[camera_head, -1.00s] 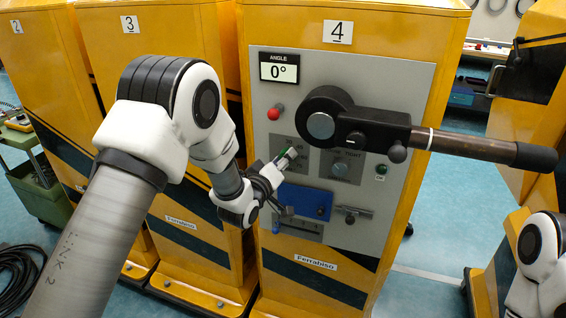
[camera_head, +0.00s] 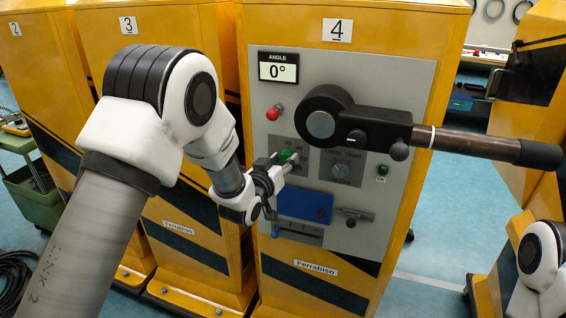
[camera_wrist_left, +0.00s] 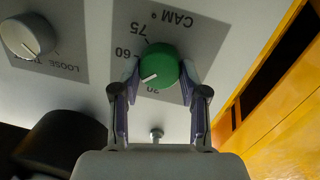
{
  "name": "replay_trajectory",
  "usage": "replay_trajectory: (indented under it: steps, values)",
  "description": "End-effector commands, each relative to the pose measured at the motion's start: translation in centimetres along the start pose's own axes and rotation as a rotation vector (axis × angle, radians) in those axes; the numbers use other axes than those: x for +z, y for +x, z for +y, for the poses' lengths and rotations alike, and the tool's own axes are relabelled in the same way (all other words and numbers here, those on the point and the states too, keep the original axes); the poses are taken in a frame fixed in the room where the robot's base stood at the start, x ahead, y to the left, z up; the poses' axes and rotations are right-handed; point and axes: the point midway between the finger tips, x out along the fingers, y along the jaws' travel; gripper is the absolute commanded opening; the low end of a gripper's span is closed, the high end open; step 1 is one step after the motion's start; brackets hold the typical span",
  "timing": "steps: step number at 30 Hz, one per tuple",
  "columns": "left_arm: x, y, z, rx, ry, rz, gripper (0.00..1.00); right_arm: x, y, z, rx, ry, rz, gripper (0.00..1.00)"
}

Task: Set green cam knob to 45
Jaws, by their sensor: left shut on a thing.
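The green cam knob (camera_head: 286,156) is on the grey panel (camera_head: 400,90) of cabinet 4. In the left wrist view the knob (camera_wrist_left: 159,64) sits between the fingertips of my left gripper (camera_wrist_left: 160,77), one on each side, shut on it. In the head view my left gripper (camera_head: 281,163) reaches the knob from the lower left and partly hides its scale. In the wrist view the knob's white pointer mark is toward the lower left, below the 60 label; the exact reading is unclear. The angle display (camera_head: 278,68) reads 0°. My right gripper is not seen.
A large black lever (camera_head: 470,145) sticks out to the right across the panel. A red knob (camera_head: 273,114), a grey loose/tight knob (camera_head: 341,171) and a blue plate (camera_head: 304,205) are near the cam knob.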

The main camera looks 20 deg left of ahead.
Motion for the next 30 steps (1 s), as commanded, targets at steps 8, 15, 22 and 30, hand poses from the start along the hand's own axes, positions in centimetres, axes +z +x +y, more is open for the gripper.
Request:
replay_trajectory:
  steps: [8, 15, 22, 30]
  values:
    - [0.1, 0.0, 0.0, -0.001, 0.002, -0.004, 0.09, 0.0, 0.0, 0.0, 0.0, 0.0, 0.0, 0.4]
    - [0.1, 0.0, 0.0, -0.001, 0.001, -0.003, 0.69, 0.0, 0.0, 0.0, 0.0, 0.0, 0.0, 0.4]
    - [0.0, -0.2, 0.0, -0.001, 0.001, -0.001, 0.69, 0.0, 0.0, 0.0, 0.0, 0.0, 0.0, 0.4]
    - [0.1, -5.0, -0.1, -0.002, 0.0, -0.004, 0.69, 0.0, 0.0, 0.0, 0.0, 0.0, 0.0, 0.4]
